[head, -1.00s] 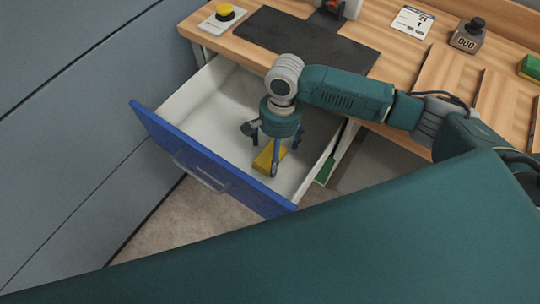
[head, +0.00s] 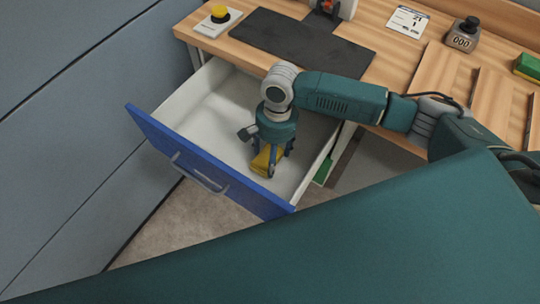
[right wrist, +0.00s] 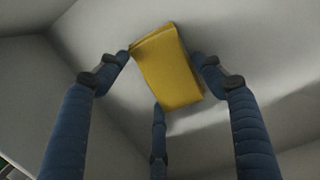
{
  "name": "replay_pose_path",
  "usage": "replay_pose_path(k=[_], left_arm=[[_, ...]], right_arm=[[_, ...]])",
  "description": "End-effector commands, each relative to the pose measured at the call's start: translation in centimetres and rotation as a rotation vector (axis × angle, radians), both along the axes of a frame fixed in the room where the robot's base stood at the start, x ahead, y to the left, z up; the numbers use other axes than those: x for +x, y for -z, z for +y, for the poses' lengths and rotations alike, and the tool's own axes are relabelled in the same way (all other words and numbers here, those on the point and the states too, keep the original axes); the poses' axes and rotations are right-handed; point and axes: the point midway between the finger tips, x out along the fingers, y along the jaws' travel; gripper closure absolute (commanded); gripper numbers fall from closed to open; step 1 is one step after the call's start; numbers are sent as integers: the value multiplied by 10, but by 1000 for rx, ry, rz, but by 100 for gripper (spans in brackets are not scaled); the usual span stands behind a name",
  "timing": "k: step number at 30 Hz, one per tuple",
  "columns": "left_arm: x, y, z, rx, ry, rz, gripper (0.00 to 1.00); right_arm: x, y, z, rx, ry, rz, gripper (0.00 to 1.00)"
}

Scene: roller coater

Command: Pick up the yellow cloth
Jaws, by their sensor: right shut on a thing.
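The yellow cloth (head: 262,160) is a folded block inside the open drawer (head: 212,103), near its front right part. It also shows in the right wrist view (right wrist: 168,68), between the blue fingers. My right gripper (head: 268,162) reaches down into the drawer from above. Its fingers (right wrist: 165,75) are shut on the cloth, with one on each side and a third at its lower edge. Part of the cloth is hidden behind the fingers in the head view. Whether the cloth touches the drawer floor I cannot tell. My left gripper is not in view.
The drawer has a blue front (head: 205,165) with a handle and pale walls close around my gripper. Above it, the wooden desk (head: 390,68) holds a dark mat (head: 300,43), a yellow button box (head: 218,18), a counter (head: 464,36) and a green and yellow sponge (head: 528,66).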

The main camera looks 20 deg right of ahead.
Motion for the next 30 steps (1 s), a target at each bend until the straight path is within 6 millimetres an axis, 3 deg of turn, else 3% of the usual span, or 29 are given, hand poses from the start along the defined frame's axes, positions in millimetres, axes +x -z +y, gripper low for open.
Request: replay_pose_path(k=[5,15,21,30], left_arm=[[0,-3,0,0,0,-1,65],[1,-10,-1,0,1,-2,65],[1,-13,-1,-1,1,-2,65],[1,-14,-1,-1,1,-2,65]], right_arm=[[1,-27,1,4,-1,-5,58],[2,-124,1,3,-2,-7,58],[2,-169,1,3,0,-5,58],[1,-198,1,3,0,-2,58]])
